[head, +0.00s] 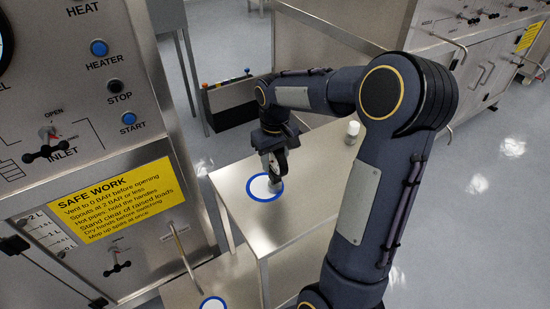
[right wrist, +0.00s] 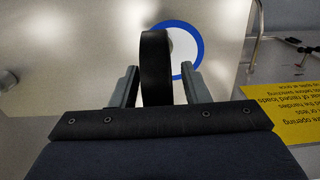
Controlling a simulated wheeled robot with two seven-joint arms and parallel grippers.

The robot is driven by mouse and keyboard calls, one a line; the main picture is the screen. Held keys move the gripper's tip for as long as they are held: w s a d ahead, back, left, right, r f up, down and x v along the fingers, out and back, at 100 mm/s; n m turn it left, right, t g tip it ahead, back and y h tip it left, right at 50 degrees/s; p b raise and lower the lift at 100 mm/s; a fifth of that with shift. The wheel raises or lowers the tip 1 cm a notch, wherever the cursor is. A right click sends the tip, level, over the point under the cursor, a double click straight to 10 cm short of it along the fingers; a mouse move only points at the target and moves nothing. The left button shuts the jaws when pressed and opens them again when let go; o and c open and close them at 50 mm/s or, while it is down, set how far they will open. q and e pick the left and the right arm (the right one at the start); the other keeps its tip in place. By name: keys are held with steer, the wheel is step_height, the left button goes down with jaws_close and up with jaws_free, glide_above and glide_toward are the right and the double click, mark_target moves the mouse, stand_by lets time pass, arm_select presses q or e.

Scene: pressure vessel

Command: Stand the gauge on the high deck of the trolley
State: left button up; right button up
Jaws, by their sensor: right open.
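The gauge (head: 281,160) is a dark round dial, partly hidden by my right gripper (head: 272,163) in the head view. Its grey lower end appears to stand on the white, blue-ringed spot (head: 255,188) of the trolley's high deck (head: 295,215). In the right wrist view the gauge (right wrist: 155,60) is a black disc seen edge-on. It is between the two grey fingers of my open right gripper (right wrist: 158,88), and the blue ring (right wrist: 195,50) shows behind it. Exact contact under the gauge is hard to see. My left gripper is not in view.
A small white cylinder (head: 352,130) stands at the deck's far right. A lower deck (head: 180,293) with another blue-ringed spot (head: 212,303) is at the bottom. The control panel (head: 80,150) with a yellow sign (head: 115,200) borders the left. The deck's near part is clear.

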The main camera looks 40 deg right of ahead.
step_height(320, 180, up, 12)
steer(key=shift+f+p, duration=0.25)
steer(key=shift+p, duration=0.25)
steer(key=shift+r, duration=0.3)
steer(key=shift+s+a+r, duration=0.2)
steer(key=shift+s, duration=0.05)
steer(key=s+a+f+t+y, duration=0.2)
steer(key=s+a+f, duration=0.1)
steer(key=s+a, duration=0.4)
steer(key=s+a+f+t+y, duration=0.1)
steer(key=s+a+f+t, duration=0.2)
steer(key=s+a, duration=0.5)
steer(key=shift+s+m+t+y, duration=0.3)
steer(key=shift+s+y, duration=0.1)
steer(key=shift+s, duration=1.55)
